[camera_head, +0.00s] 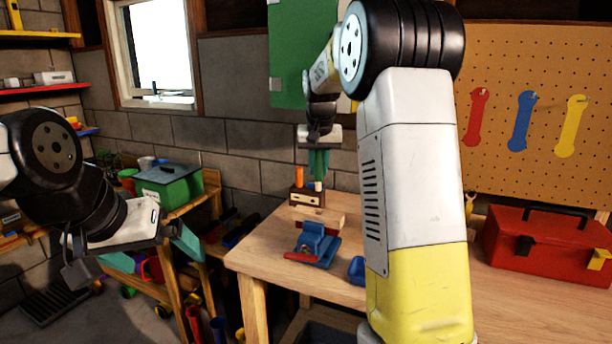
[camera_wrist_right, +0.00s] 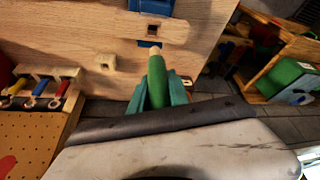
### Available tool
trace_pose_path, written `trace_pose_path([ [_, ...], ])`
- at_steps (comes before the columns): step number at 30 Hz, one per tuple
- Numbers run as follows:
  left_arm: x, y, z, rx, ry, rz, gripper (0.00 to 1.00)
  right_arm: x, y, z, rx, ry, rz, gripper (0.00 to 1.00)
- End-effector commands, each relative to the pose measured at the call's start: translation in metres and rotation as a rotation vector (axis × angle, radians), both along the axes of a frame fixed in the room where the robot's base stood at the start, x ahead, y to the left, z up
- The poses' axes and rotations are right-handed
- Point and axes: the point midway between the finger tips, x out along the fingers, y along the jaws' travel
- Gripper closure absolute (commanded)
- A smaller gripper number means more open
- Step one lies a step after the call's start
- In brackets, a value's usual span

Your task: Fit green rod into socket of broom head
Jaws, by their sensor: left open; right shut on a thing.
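The green rod (camera_head: 319,163) hangs below my right gripper (camera_head: 318,160), its pale wooden tip pointing down. My right gripper is shut on it; in the right wrist view, the rod (camera_wrist_right: 157,82) sits between the teal fingers (camera_wrist_right: 158,95). The broom head, a pale wooden bar (camera_head: 328,217), is held in a blue vise (camera_head: 312,245) on the bench. Its dark square socket shows in the right wrist view of the broom head (camera_wrist_right: 174,31), just beyond the rod tip. In the head view, the tip is above and apart from the bar. My left gripper (camera_head: 152,254) is open and empty, left of the bench.
A wooden holder (camera_head: 307,196) with coloured handles stands behind the broom head on the workbench (camera_head: 265,252). A red toolbox (camera_head: 545,248) is at the right. A green box (camera_head: 168,185) sits on a shelf at the left. My right arm hides part of the bench.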

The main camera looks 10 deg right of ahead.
Motion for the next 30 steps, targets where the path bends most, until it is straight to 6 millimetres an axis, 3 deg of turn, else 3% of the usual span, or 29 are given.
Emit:
trace_pose_path([
  [13,0.000,0.000,0.000,0.000,0.000,0.000,0.00,0.000,0.000,-0.004,-0.001,-0.001,0.000,1.00],
  [30,0.000,0.000,0.000,0.000,0.000,0.000,0.00,0.000,0.000,-0.038,-0.001,0.001,0.000,1.00],
])
